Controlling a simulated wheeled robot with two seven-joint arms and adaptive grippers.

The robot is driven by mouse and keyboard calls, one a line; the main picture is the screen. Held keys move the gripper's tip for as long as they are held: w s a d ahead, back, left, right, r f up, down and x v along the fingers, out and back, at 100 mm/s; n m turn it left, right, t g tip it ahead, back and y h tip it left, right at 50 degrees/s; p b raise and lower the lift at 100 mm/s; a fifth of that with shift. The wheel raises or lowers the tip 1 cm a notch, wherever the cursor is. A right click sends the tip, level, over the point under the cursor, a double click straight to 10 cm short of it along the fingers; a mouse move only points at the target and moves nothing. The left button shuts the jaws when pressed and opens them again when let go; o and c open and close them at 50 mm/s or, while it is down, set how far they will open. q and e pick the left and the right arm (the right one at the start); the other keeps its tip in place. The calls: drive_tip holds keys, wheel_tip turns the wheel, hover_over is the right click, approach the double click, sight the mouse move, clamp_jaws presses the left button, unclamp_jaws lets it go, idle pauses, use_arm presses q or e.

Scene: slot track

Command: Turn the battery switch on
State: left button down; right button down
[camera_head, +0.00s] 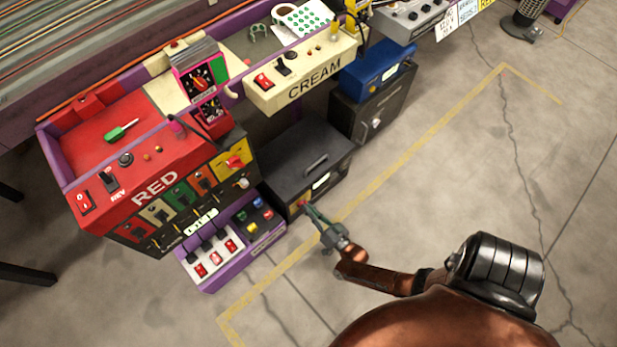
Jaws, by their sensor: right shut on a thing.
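A dark box with a handle on its lid (287,158) stands on the floor under the cream station. A small red piece, which looks like the battery switch (304,203), sits low on its front. My right gripper (306,206) reaches this front from the lower right, its fingertips close together at the red piece and shut on it. The fingers cover most of the piece, so its turned position cannot be told. My left gripper is not in view. A red knob on a yellow plate (235,162) also shows on the red station's front.
The red station (130,175) is at left, with a purple switch box (212,287) below it. The cream station (305,75) and a dark cabinet (372,110) stand behind. Open concrete floor with yellow tape (420,133) lies to the right.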

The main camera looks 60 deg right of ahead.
drive_tip(key=shift+s+f+m, duration=0.1)
drive_tip(key=shift+f+m, duration=0.05)
drive_tip(key=shift+m, duration=1.15)
drive_tip(key=c, duration=2.1)
unclamp_jaws()
drive_tip(key=shift+d, duration=0.1)
drive_tip(key=v, duration=1.2)
